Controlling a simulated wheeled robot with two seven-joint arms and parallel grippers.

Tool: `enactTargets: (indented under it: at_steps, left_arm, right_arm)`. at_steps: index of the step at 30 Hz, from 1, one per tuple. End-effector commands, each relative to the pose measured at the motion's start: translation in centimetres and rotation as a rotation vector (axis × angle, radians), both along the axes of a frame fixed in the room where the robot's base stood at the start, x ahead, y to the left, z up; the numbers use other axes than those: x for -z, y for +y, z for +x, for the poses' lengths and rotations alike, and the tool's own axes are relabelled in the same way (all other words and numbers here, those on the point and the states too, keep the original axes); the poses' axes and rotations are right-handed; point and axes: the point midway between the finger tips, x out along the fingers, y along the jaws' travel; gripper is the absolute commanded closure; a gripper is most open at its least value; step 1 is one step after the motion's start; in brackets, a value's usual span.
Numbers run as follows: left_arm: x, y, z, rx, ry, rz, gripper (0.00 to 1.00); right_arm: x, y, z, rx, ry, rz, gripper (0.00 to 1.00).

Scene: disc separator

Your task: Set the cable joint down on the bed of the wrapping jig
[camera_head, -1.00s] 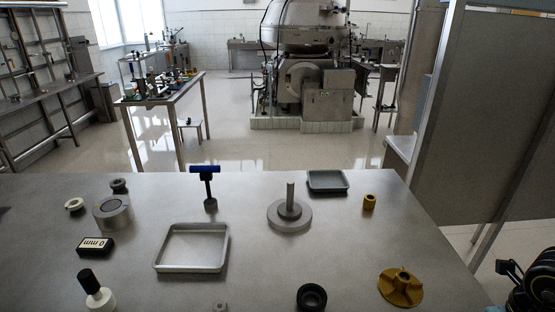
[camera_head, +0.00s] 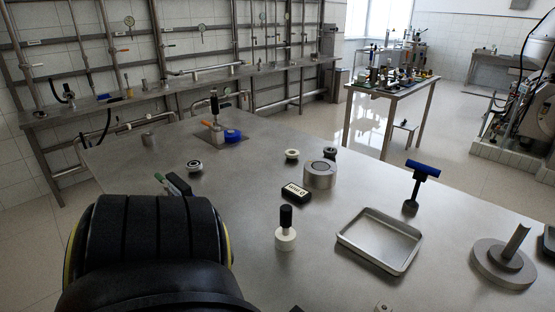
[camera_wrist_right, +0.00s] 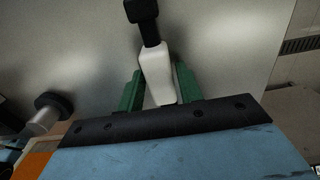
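I cannot make out a cable joint or a wrapping jig with certainty in either view. In the right wrist view, a white tapered block (camera_wrist_right: 158,75) with a black stem and black end stands between two green pieces. A black bolted bar (camera_wrist_right: 165,122) and a blue surface (camera_wrist_right: 190,153) lie in front of it. In the head view, a black rounded part of mine fills the lower left.
The steel table (camera_head: 240,255) carries a shallow tray (camera_head: 381,240), a blue-topped tool (camera_head: 418,182), a grey ring (camera_head: 320,174), a black-handled white piece (camera_head: 286,232), a label block (camera_head: 296,192) and a stepped disc (camera_head: 497,264).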

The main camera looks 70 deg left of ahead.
Motion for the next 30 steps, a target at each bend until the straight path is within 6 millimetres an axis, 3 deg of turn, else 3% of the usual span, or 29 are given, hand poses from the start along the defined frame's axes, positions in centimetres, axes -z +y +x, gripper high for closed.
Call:
enactTargets:
  at_steps: [1, 8, 17, 30]
  left_arm:
    - [0.0, -0.1, 0.0, -0.001, 0.000, -0.001, 0.64]
    - [0.0, -0.6, 0.1, -0.003, -0.001, -0.008, 0.64]
    - [-0.2, -1.1, 0.4, -0.005, -0.006, -0.014, 0.64]
    - [-2.3, -1.1, 0.5, -0.005, -0.008, -0.014, 0.64]
  right_arm:
    - [0.0, 0.0, 0.0, 0.000, 0.000, 0.000, 0.71]
    - [0.0, 0.0, 0.0, 0.000, 0.000, 0.000, 1.00]
    - [-0.3, 0.0, 0.0, 0.000, -0.001, 0.000, 1.00]
    - [-3.3, 0.0, 0.0, 0.000, 0.000, 0.000, 1.00]
